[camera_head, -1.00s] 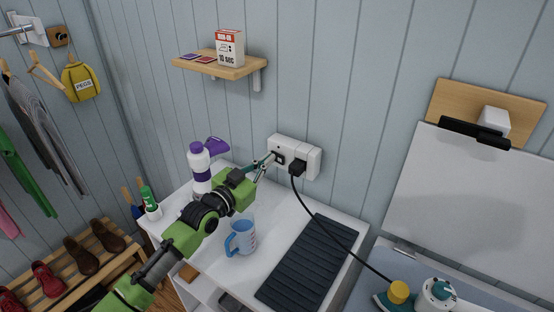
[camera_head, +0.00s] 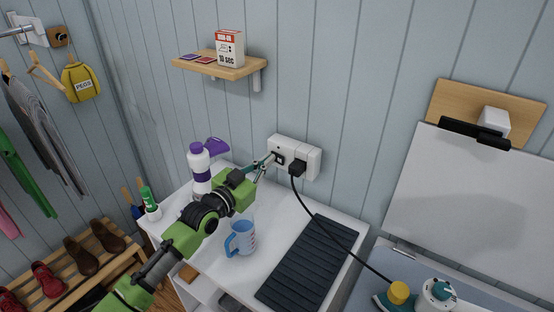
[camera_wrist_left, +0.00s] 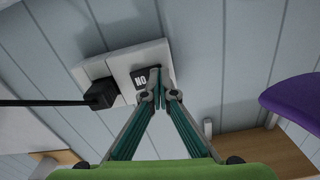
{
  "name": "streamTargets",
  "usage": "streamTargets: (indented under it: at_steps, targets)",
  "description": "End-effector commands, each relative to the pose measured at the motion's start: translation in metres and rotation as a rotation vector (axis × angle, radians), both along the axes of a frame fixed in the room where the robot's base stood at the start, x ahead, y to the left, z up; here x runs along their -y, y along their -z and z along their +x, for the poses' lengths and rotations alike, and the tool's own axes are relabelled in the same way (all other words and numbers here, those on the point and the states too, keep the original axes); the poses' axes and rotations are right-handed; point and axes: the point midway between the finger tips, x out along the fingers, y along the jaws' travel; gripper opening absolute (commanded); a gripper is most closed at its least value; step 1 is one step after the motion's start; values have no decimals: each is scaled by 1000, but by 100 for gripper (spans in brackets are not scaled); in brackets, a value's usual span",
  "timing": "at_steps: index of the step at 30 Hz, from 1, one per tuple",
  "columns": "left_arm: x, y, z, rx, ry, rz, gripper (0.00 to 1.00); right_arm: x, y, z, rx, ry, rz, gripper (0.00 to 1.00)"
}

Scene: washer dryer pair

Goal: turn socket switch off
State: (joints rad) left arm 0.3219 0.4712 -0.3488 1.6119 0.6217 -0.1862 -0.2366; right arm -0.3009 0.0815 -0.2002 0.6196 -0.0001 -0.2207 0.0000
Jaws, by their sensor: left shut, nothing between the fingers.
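The white wall socket (camera_head: 312,162) is on the grey panelled wall above the white counter, with a black plug (camera_head: 297,168) in its right part. It also shows in the left wrist view (camera_wrist_left: 122,58), where a dark switch marked "NO", seemingly "ON" upside down, (camera_wrist_left: 140,78) sits beside the fingertips. My left gripper (camera_head: 270,159) is shut and empty, with its tips at the socket's left end. In the left wrist view the fingertips (camera_wrist_left: 162,92) overlap the socket plate's edge next to the switch; I cannot tell whether they touch it. My right gripper is not in view.
A black cord runs from the plug over a dark ribbed mat (camera_head: 308,262) to the right. A wooden shelf (camera_head: 220,68) is above.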

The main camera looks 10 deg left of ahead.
Motion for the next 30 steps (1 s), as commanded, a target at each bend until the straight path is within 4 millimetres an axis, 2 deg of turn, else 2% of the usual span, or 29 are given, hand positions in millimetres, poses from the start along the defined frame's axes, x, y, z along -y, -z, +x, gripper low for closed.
streamTargets:
  at_steps: [18,30]
  targets:
    - [-15,-1,-42,-2,0,2,0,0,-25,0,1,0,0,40]
    - [-17,0,-47,1,0,0,0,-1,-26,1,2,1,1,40]
